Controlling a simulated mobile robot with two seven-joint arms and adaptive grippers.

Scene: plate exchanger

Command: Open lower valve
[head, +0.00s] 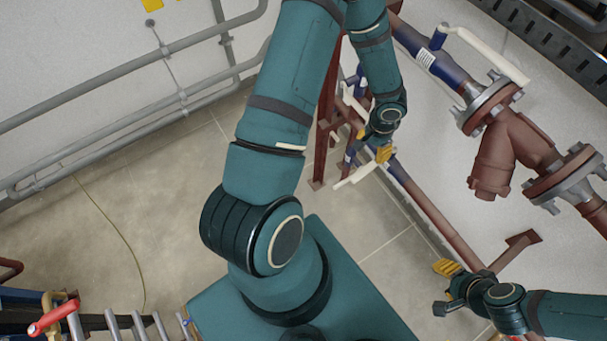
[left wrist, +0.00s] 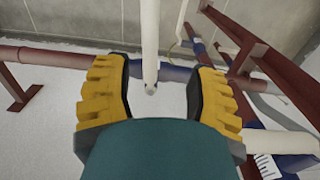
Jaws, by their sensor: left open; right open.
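A cream lever (head: 358,176) sits at the lower pipe in the head view, just beside my left gripper (head: 384,150). In the left wrist view a cream lever (left wrist: 150,45) comes down from the top, its end showing in the gap between the yellow fingers of my left gripper (left wrist: 160,75). The fingers are apart, and I see no contact with the lever. A blue valve or pipe section (left wrist: 176,74) lies behind it. My right gripper (head: 446,285) is open and empty at the lower right, by the red-brown pipe.
A higher blue valve (head: 438,38) has a long cream lever (head: 485,55). Flanged red-brown pipework (head: 510,150) stands at the right. A red-brown frame (head: 326,120) stands behind my left gripper. Grey pipes (head: 130,66) run along the left wall. The floor (head: 150,190) at left is mostly clear.

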